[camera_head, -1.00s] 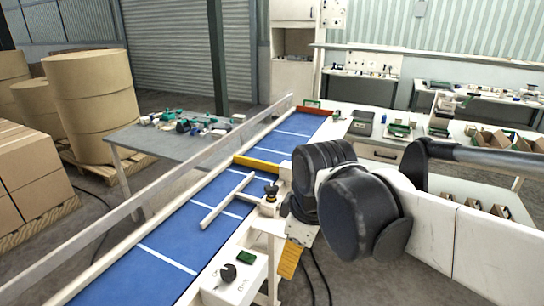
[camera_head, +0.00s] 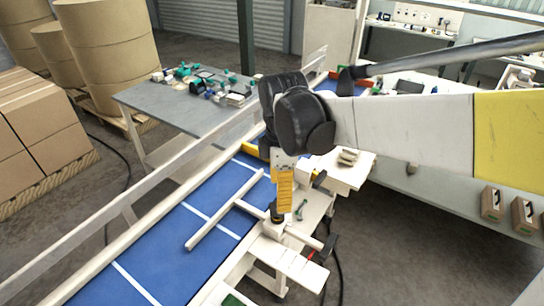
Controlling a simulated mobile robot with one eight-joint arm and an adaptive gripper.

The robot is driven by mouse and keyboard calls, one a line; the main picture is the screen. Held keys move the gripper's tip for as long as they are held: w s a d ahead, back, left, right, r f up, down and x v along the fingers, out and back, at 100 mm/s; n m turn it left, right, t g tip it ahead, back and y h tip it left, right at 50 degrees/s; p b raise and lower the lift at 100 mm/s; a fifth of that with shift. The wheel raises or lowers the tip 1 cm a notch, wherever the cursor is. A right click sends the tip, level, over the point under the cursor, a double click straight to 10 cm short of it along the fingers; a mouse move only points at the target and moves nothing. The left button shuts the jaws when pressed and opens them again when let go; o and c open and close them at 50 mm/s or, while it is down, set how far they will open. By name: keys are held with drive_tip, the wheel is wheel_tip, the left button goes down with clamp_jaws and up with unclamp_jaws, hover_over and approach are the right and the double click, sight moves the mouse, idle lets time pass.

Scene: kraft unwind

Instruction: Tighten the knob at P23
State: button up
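A white T-shaped guide (camera_head: 222,212) lies over the blue conveyor belt (camera_head: 165,246). Its stem runs right to a pale clamp block (camera_head: 272,230) at the belt's right edge. My gripper (camera_head: 278,217) points down at this block, below an orange-yellow part of my wrist. Its dark tip is at the spot where the guide's black knob stands. The knob is hidden or merges with the dark fingertips, so I cannot tell whether they touch it or are closed round it. No P23 label is readable.
A white side shelf (camera_head: 297,268) with a black-handled piece (camera_head: 328,247) lies just right of the block. A grey table (camera_head: 180,112) with small parts stands behind.

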wheel_tip(320, 180, down, 6)
drive_tip(key=shift+w+f+b, duration=0.1)
drive_tip(key=shift+w+b, duration=0.05)
drive_tip(key=shift+b, duration=0.5)
drive_tip(key=c, duration=1.2)
